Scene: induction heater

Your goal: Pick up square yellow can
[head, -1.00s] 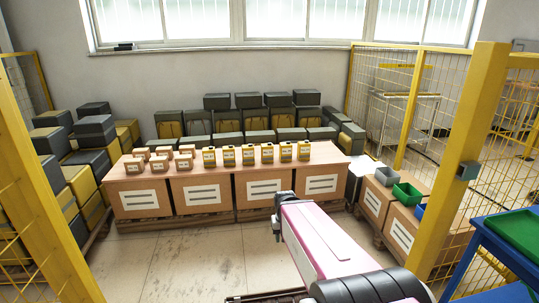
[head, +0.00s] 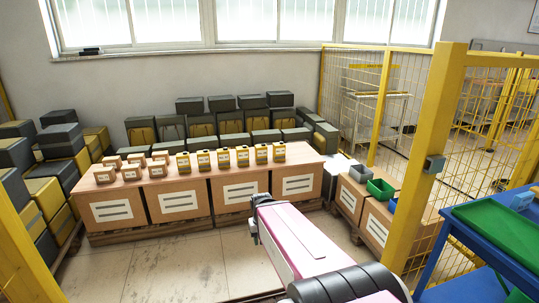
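Several square yellow cans (head: 223,158) stand upright in a row on top of the long row of cardboard boxes (head: 240,192). They have pale labels on the front. The rightmost yellow can (head: 279,152) is near the right end of the box tops. My arm reaches forward from the bottom, and my gripper (head: 254,222) is at its far end, in front of the boxes and apart from the cans. The gripper's fingers are too small and hidden to tell whether they are open; no can shows in it.
Small brown boxes (head: 131,171) stand left of the cans. Dark and yellow crates (head: 203,130) are stacked behind and at the left. A yellow fence post (head: 430,165) and a blue table (head: 490,235) are on the right, near my arm. The floor (head: 165,265) at front left is clear.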

